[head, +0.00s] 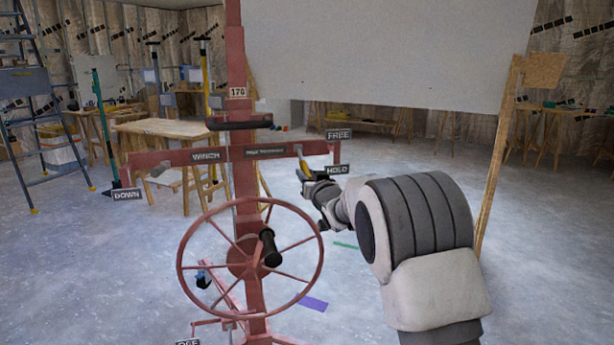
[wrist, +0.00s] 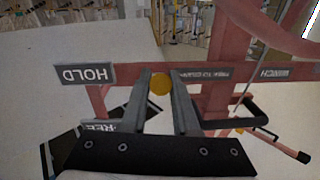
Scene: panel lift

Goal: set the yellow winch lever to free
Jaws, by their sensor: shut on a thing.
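The yellow winch lever (head: 300,155) is on the right part of the red crossbar on the lift's mast. It slants down and right to my gripper (head: 311,183), level with the HOLD plate (head: 338,170). The FREE plate (head: 339,134) is above HOLD. In the wrist view, which is upside down, the lever's round yellow end (wrist: 160,84) sits between the fingertips of my gripper (wrist: 162,78). My gripper is shut on it. The HOLD plate (wrist: 85,75) is beside the fingers; the FREE plate (wrist: 100,126) is partly hidden by my gripper.
The red spoked handwheel (head: 249,258) with a black handle stands below the crossbar, left of my arm. A large white panel (head: 385,55) is raised behind the mast. A wooden table (head: 165,127) and a blue ladder (head: 35,105) stand at left.

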